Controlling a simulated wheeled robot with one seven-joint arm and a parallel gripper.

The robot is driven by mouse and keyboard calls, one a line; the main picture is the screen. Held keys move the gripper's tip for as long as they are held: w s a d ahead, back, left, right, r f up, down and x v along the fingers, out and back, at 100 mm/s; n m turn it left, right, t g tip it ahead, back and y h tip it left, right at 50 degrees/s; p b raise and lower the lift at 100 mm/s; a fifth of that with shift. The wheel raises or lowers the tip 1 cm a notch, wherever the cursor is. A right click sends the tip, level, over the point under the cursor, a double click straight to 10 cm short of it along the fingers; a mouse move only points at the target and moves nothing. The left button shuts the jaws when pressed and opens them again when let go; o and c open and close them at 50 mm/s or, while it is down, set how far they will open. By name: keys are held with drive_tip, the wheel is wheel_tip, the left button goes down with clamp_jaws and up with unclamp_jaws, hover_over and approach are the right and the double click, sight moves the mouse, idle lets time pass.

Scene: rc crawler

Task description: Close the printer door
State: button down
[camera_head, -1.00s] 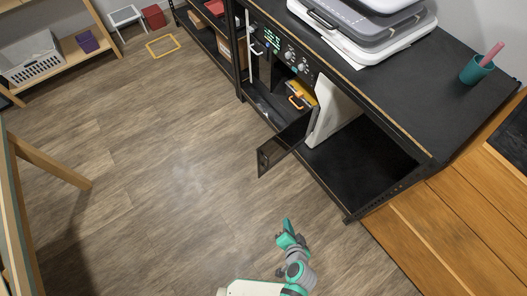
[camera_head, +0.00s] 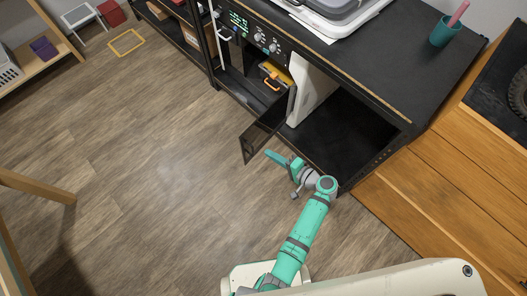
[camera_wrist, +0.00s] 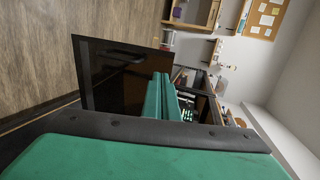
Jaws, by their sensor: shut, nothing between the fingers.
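The printer door (camera_head: 266,129) is a dark, glassy panel. It stands open, swung out from the black cabinet front, with a yellow-and-grey item (camera_head: 271,76) in the lit compartment behind it. My gripper (camera_head: 270,155) is shut and empty, just below and to the right of the door's outer part in the head view. In the wrist view the door (camera_wrist: 108,75) fills the middle left, and my shut fingers (camera_wrist: 160,84) overlap it in the picture. I cannot tell whether they touch it.
A white panel (camera_head: 312,90) stands beside the compartment, with an empty black shelf (camera_head: 345,133) to its right. A teal cup (camera_head: 443,32) stands on the black counter. A wooden bench (camera_head: 440,180) lies at right.

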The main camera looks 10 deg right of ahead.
approach(244, 137)
drive_tip(key=x, duration=0.4)
drive_tip(key=shift+a+f, duration=0.2)
drive_tip(key=shift+f, duration=0.05)
drive_tip(key=shift+w+a, duration=0.55)
drive_tip(key=shift+w, duration=0.05)
